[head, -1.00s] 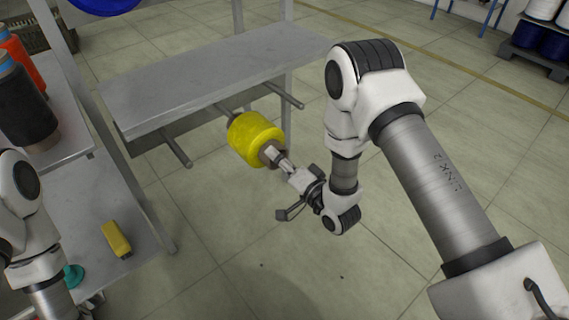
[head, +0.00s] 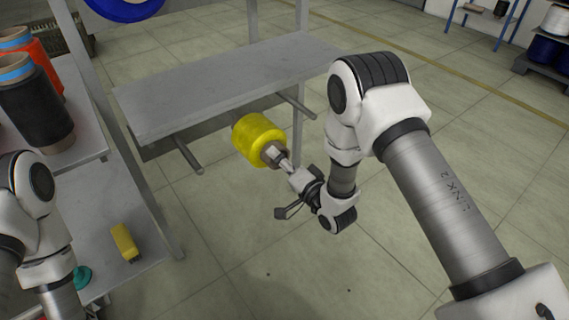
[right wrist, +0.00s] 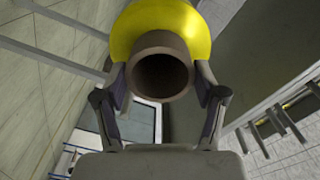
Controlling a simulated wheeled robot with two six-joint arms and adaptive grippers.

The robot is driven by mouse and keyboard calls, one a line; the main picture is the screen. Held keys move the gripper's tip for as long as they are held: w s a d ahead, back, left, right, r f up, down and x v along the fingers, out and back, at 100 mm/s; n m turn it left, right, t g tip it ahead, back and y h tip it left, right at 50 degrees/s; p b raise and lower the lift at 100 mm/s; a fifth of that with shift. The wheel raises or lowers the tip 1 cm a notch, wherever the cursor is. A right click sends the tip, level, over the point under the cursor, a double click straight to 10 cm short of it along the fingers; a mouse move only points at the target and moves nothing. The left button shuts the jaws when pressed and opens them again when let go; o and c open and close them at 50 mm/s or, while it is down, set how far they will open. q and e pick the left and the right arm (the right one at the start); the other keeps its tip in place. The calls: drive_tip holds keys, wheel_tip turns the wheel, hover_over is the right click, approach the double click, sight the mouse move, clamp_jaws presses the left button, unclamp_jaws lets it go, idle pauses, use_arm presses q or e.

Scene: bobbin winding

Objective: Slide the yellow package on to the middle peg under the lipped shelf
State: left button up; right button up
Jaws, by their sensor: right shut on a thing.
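The yellow package (head: 258,137) is a fat yellow spool on a brown tube core, held tilted at the front edge of the grey lipped shelf (head: 225,82). My right gripper (head: 279,158) is shut on the near end of the core. In the right wrist view the fingers pinch the brown tube (right wrist: 163,70) from both sides, with yellow thread beyond it. Under the shelf, the left peg (head: 187,153) and right peg (head: 297,105) stick out bare. The middle peg is hidden behind the package; I cannot tell if it is inside the core. My left gripper is out of view.
At left, a rack holds a black spool (head: 35,115) and an orange spool (head: 48,70). A small yellow object (head: 125,242) lies on its lower board. A grey upright (head: 125,150) stands left of the shelf. Floor in front is clear.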

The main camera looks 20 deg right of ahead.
drive_tip(key=shift+x, duration=2.05)
drive_tip(key=shift+w, duration=0.1)
drive_tip(key=shift+b+x, duration=0.5)
drive_tip(key=shift+x, duration=1.1)
drive_tip(key=shift+f, duration=0.45)
drive_tip(key=o, duration=1.9)
drive_tip(key=shift+f, duration=0.1)
drive_tip(key=shift+s, duration=0.2)
drive_tip(key=v, duration=1.1)
drive_tip(key=shift+s, duration=0.35)
